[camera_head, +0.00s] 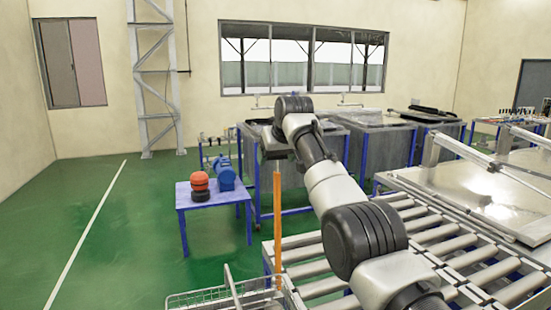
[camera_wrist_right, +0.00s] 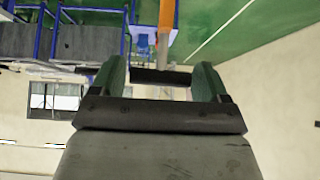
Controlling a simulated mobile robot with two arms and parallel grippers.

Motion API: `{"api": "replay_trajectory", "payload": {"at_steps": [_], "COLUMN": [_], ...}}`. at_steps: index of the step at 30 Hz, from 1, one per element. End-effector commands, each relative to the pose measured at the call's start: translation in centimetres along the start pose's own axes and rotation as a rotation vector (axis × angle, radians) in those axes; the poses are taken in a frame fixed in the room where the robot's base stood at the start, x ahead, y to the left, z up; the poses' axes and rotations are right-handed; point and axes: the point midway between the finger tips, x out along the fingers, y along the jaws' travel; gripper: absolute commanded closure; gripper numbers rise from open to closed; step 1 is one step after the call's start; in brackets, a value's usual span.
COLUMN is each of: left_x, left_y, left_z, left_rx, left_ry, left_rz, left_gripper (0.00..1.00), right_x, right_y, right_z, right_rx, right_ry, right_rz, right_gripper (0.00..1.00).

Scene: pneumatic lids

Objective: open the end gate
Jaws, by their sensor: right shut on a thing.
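An orange bar (camera_head: 277,230), which seems to be the end gate, stands upright at the near left end of the roller conveyor (camera_head: 320,288). It also shows in the right wrist view (camera_wrist_right: 166,28), beyond the fingers. My right gripper (camera_head: 276,158) is at the top of the orange bar. In the right wrist view its two fingers (camera_wrist_right: 160,77) are closed on a dark crosspiece (camera_wrist_right: 160,76) that looks like the bar's handle. The arm hides part of the conveyor. The join between crosspiece and bar is not clear. My left gripper is not in view.
A wire basket (camera_head: 225,297) is at the bottom, close to the bar's foot. A blue table (camera_head: 196,205) with a red-black item and a blue motor stands left of the bar. Grey tanks (camera_head: 370,140) stand behind. Green floor at left is clear.

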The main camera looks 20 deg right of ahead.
Motion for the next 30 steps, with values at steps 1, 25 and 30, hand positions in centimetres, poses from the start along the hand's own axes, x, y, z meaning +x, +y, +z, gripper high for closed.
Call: {"api": "replay_trajectory", "payload": {"at_steps": [1, 25, 30], "left_x": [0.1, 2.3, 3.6], "left_y": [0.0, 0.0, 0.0], "left_z": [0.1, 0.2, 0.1], "left_rx": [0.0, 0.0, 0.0], "left_ry": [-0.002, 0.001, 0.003], "left_rz": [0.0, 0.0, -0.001], "left_gripper": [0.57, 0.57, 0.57], "right_x": [0.8, -2.3, -6.0], "right_y": [-0.1, 0.0, 0.0], "right_z": [0.7, 0.5, 0.3], "right_rx": [0.0, 0.0, 0.0], "right_ry": [-0.026, -0.006, -0.008], "right_rz": [-0.002, -0.001, -0.002], "right_gripper": [0.67, 0.0, 0.0]}}
